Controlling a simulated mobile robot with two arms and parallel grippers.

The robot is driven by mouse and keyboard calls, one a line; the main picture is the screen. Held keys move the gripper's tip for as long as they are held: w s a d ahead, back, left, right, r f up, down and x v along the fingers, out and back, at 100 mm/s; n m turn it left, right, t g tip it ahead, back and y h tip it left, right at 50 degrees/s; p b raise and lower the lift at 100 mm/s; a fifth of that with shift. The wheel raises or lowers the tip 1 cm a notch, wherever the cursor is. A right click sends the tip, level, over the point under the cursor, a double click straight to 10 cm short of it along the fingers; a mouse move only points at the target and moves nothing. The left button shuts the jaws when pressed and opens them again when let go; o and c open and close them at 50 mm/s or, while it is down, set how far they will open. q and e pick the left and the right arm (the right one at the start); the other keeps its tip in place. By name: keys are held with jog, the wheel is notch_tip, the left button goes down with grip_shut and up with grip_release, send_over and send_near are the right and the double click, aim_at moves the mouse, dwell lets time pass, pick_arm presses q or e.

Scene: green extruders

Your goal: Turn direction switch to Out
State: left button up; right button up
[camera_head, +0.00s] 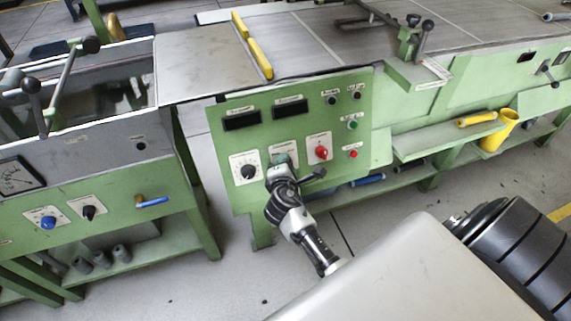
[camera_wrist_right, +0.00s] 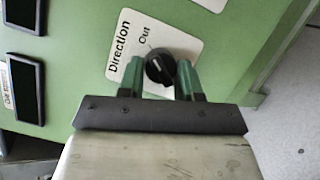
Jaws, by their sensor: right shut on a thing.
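The direction switch is a black rotary knob (camera_wrist_right: 160,70) on a white plate (camera_wrist_right: 127,42) in the right wrist view. The plate reads "Direction", with "Out" printed above the knob. My right gripper (camera_wrist_right: 158,76) has its two green fingers on either side of the knob and is shut on it. A pale mark shows on the knob's face, but its exact pointing is hard to read. In the head view my right gripper (camera_head: 282,167) is at the green control panel (camera_head: 222,160) and hides the knob; only part of the switch's plate shows. My left gripper is not in view.
On the panel, a black dial (camera_head: 247,171) is left of my gripper and a red switch (camera_head: 321,152) is right of it. Two dark displays (camera_head: 241,120) are above. Floor in front is clear.

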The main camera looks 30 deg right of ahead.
dwell(0.3)
jog(key=o, duration=0.9)
jog(key=v, duration=1)
jog(key=shift+s+a+r+p, duration=0.15)
jog(key=shift+s+a+p, duration=0.05)
jog(key=shift+s+p, duration=0.15)
